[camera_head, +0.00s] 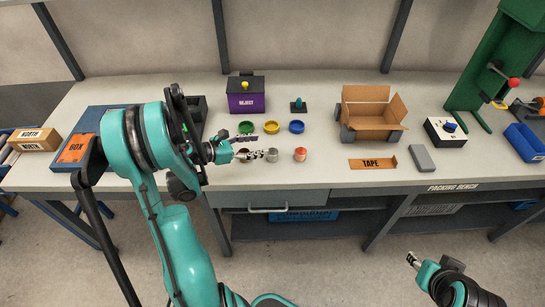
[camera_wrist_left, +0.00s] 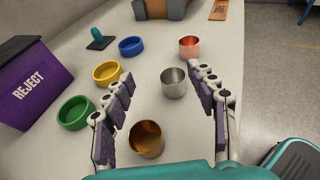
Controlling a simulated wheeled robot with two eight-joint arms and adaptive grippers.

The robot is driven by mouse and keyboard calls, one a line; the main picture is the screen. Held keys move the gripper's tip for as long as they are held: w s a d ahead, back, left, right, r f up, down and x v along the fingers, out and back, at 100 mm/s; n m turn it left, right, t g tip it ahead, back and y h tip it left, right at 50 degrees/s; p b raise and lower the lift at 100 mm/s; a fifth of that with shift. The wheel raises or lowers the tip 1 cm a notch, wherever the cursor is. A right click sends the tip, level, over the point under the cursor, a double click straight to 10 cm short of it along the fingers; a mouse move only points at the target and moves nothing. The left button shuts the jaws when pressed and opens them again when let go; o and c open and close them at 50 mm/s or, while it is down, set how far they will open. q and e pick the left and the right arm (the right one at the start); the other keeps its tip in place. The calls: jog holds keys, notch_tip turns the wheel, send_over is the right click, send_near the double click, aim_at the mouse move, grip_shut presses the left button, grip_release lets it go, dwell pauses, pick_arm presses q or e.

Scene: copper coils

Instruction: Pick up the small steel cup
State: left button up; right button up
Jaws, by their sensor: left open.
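The small steel cup (camera_head: 272,157) stands upright on the bench, between a brass-brown cup (camera_head: 242,158) on its left and a copper cup (camera_head: 300,155) on its right. In the left wrist view the steel cup (camera_wrist_left: 174,86) lies ahead, between the lines of the two fingertips and nearer the right finger. My left gripper (camera_head: 259,146) is open and empty, reaching over the brown cup toward the steel cup. The brown cup (camera_wrist_left: 147,140) shows low between the fingers. My right gripper (camera_head: 413,259) is low at the front right, away from the bench; its jaw opening is unclear.
Green (camera_head: 246,127), yellow (camera_head: 272,127) and blue (camera_head: 297,126) round dishes stand behind the cups. A purple reject box (camera_head: 246,101) and a dark stamp-like object (camera_head: 298,105) are farther back. An open cardboard box (camera_head: 372,112) and an orange tape label (camera_head: 373,163) lie to the right.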

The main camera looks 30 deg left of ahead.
aim_at(273, 153)
pick_arm(q)
jog(key=f, duration=0.1)
jog(key=s+f, duration=0.1)
jog(key=f+m+g, duration=0.1)
jog(key=shift+s+f, duration=0.25)
jog(key=shift+s, duration=0.05)
jog(key=b+x, duration=0.1)
jog(key=x, duration=0.1)
jog(key=b+x, duration=0.1)
jog(key=x, duration=0.1)
jog(key=b+x, duration=0.1)
jog(key=x, duration=0.2)
jog(key=shift+d+r, duration=0.3)
jog(key=shift+d, duration=0.1)
jog(key=c, duration=1.1)
